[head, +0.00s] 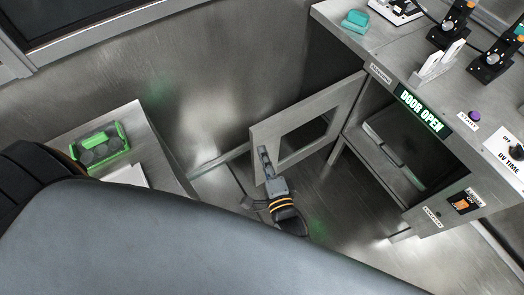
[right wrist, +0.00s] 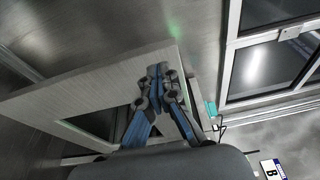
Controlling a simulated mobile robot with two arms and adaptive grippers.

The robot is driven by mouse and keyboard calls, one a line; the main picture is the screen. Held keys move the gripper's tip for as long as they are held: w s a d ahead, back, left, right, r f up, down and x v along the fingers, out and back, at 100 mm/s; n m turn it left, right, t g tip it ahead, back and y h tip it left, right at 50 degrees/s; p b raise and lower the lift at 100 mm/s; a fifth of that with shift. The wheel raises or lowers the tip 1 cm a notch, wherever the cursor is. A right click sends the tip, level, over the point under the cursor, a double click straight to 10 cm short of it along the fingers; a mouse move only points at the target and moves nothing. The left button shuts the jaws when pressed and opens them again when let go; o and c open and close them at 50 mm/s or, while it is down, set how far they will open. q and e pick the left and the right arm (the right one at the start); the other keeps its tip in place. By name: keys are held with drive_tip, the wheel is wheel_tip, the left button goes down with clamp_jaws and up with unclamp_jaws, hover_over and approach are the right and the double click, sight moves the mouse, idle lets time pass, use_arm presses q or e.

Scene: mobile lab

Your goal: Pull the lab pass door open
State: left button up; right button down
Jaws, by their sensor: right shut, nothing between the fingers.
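The lab pass door (head: 340,97), a grey framed panel with a window, stands swung out from the cabinet front (head: 345,140), to the left of its opening. My right gripper (head: 264,152) is shut and empty, at the door's free edge in the head view. In the right wrist view its closed fingertips (right wrist: 157,69) lie in front of the door frame (right wrist: 95,77). I cannot tell whether they touch it. A lit green sign (head: 422,110) on the cabinet reads DOOR OPEN. My left gripper is not in view.
Inside the opening is a flat grey item (head: 395,140) on a shelf. The cabinet top holds a teal block (head: 355,20), a white rack (head: 440,62) and black devices. A green container (head: 100,147) stands on a bench at left. Floor shows below the door.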

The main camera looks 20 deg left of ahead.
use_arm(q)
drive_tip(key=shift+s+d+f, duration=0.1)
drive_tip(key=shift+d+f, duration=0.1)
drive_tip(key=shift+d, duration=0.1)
use_arm(e)
drive_tip(key=s+d, duration=0.2)
drive_tip(key=s, duration=0.8)
drive_tip(key=shift+d, duration=0.15)
drive_tip(key=s+d+f+n+g+h+p, duration=0.1)
drive_tip(key=s+d+f+n+g+h, duration=0.25)
drive_tip(key=d+f, duration=0.8)
drive_tip(key=s+d+f+n+g+h, duration=0.3)
drive_tip(key=d+f, duration=0.5)
drive_tip(key=f, duration=0.7)
use_arm(q)
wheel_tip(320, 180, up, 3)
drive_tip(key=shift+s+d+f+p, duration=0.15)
drive_tip(key=shift+p, duration=0.45)
use_arm(e)
drive_tip(key=s+d+f+n+g+h, duration=0.2)
drive_tip(key=s+d+f, duration=0.3)
drive_tip(key=s+d, duration=0.3)
drive_tip(key=s+d+f+n+g+h, duration=0.3)
drive_tip(key=s+d+f+g, duration=0.1)
drive_tip(key=s+d, duration=0.4)
drive_tip(key=shift+s+d+f+n, duration=0.35)
drive_tip(key=shift+d+f, duration=0.4)
drive_tip(key=shift+d, duration=0.15)
